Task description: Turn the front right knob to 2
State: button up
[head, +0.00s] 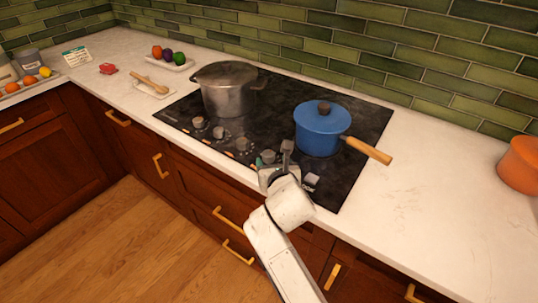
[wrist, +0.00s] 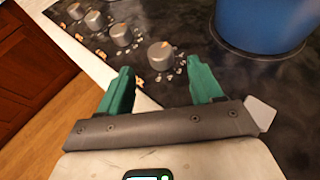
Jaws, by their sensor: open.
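The row of grey round knobs runs along the front of the black cooktop (head: 357,113). The rightmost knob (head: 268,156) is beside my gripper (head: 274,163). In the wrist view this knob (wrist: 161,55) shows a small orange mark on top and pale markings around its base. My gripper (wrist: 160,68) is open, with its two teal fingers spread. In that picture the knob lies between the finger directions, just beyond the tips. I cannot tell if a finger touches it. The number it points to is too small to read.
A blue pot (head: 319,132) with a wooden handle stands on the right of the cooktop, close to my gripper. A steel pot (head: 229,90) stands at the left. Other knobs (wrist: 121,35) sit close by. The white counter (head: 430,190) at right is mostly clear.

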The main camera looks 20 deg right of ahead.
aim_at(269, 155)
jog(key=shift+x, duration=3.1)
jog(key=shift+b, duration=0.3)
jog(key=c, duration=1)
